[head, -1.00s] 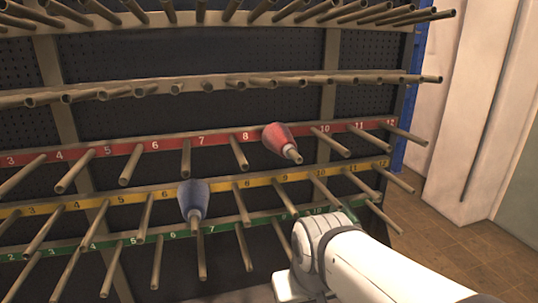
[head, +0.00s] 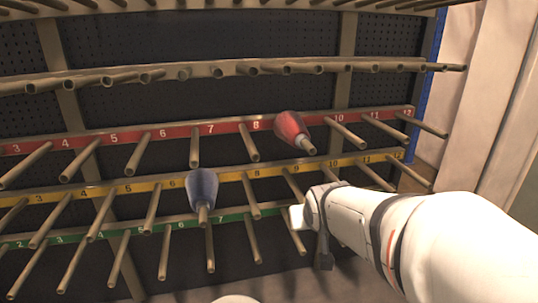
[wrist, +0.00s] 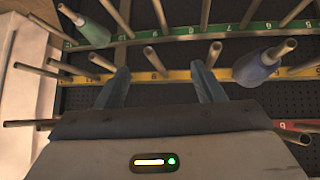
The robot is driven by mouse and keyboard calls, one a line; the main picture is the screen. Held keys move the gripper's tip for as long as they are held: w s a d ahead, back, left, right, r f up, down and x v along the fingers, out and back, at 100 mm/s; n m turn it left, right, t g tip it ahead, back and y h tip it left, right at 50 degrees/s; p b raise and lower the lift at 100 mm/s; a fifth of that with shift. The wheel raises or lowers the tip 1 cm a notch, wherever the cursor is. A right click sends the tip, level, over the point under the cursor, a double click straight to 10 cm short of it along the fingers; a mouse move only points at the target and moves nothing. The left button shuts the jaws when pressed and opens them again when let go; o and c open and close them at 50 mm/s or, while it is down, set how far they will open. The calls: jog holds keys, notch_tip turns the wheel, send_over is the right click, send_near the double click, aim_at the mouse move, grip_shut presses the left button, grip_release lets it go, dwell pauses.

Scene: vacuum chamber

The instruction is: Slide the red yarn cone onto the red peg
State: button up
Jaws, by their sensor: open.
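The red yarn cone (head: 291,127) sits around a peg on the red-labelled rail (head: 180,134), between labels 8 and 10, with the peg's end poking out of its narrow tip. The label behind it is hidden. My gripper (wrist: 163,85) is open and empty in the wrist view, its two fingers apart in front of the yellow and green rails. The wrist view looks upside down, and the red cone does not show there. In the head view my wrist is below and right of the red cone, apart from it; the fingers are not clear there.
A greenish cone (wrist: 95,30) is on the green rail, hidden in the head view. Several bare pegs (head: 195,148) jut out all around.

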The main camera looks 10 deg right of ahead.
aim_at(307, 147)
jog(key=w+d+r+t, duration=0.2)
jog(key=w+t, duration=0.1)
jog(key=w, duration=0.2)
jog(key=w+d+r+t+y, duration=0.1)
jog(key=w+d+r+t, duration=0.1)
jog(key=w, duration=0.3)
jog(key=w+d+r+n+t+y, duration=0.1)
jog(key=w+d+r+t, duration=0.2)
jog(key=w+t, duration=0.1)
jog(key=shift+w+t, duration=0.3)
jog(key=shift+w, duration=0.25)
jog(key=shift+w+p, duration=0.65)
jog(key=shift+w, duration=2.95)
jog(key=shift+c, duration=0.3)
